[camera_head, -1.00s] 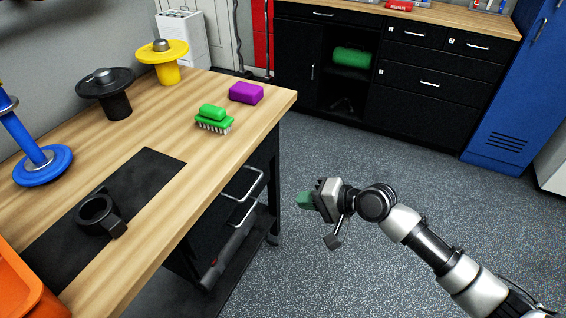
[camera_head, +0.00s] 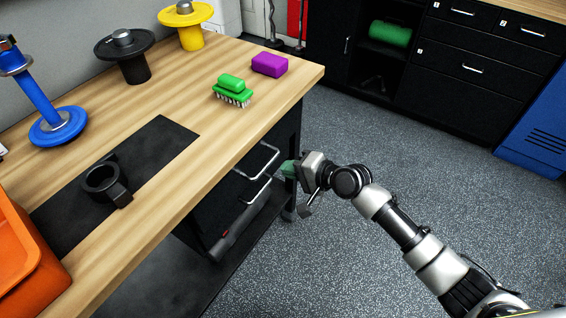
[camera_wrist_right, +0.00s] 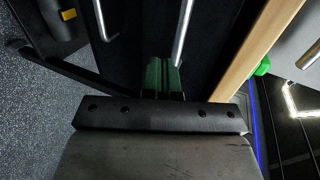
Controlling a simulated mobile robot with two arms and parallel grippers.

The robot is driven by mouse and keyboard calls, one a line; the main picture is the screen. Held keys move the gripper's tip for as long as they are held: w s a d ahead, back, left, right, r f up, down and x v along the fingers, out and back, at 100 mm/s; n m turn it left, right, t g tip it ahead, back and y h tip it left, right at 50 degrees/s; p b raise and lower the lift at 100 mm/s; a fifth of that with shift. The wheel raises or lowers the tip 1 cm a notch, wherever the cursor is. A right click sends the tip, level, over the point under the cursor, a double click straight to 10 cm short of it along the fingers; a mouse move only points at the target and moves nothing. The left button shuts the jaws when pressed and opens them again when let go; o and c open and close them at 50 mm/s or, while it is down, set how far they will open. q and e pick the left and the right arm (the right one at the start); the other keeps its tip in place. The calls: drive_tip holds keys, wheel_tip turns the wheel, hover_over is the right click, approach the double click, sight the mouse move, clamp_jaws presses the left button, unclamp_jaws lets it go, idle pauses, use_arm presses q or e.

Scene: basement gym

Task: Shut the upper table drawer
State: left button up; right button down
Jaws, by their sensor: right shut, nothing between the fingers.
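The wooden-topped table (camera_head: 180,185) has a dark drawer unit under its right edge. The upper drawer's silver handle (camera_head: 264,160) sits just below the tabletop, and the lower handle (camera_head: 252,190) is beneath it. I cannot tell how far the upper drawer stands out. My right gripper (camera_head: 288,168) is shut and empty, its green fingertips just right of the upper handle. In the right wrist view the fingertips (camera_wrist_right: 161,74) point at the dark front beside the upper handle (camera_wrist_right: 183,30); contact is unclear. The lower handle (camera_wrist_right: 101,20) is farther left. My left gripper is not in view.
On the tabletop are a green brush (camera_head: 232,92), a purple block (camera_head: 269,64), a black ring-shaped holder (camera_head: 104,182) and an orange bin (camera_head: 30,265). Black cabinets (camera_head: 460,95) and a blue locker (camera_head: 540,130) stand behind. The speckled floor (camera_head: 350,260) is clear.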

sight(261, 156)
drive_tip(key=shift+w+a+r, duration=0.25)
drive_tip(key=shift+w+a, duration=0.4)
drive_tip(key=shift+a, duration=0.25)
drive_tip(key=w+a, duration=0.2)
drive_tip(key=shift+a, duration=0.4)
drive_tip(key=shift+s, duration=0.1)
